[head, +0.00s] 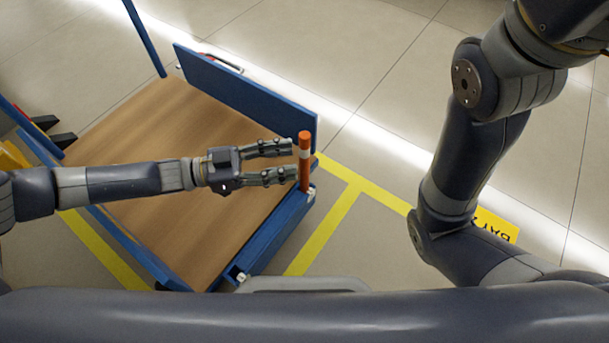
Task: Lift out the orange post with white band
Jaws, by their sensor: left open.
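The orange post with white band (304,170) stands upright at the right corner of a blue cart, between the cart's end panel and its near side rail. Its white band sits just below the orange top. My left gripper (294,162) is open, with its two fingers pointing right at the post's upper part. The fingertips reach up to the post, one near the band and one lower; I cannot tell whether they touch it. The post's foot is at the cart's corner. My right arm (452,170) shows at the right, but its gripper is out of view.
The cart (248,95) has a brown wooden deck (165,130), bare around my left arm, and blue rails. Yellow floor lines (328,230) run beside it. A yellow sign (497,226) lies partly behind my right arm. The floor beyond the post is clear.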

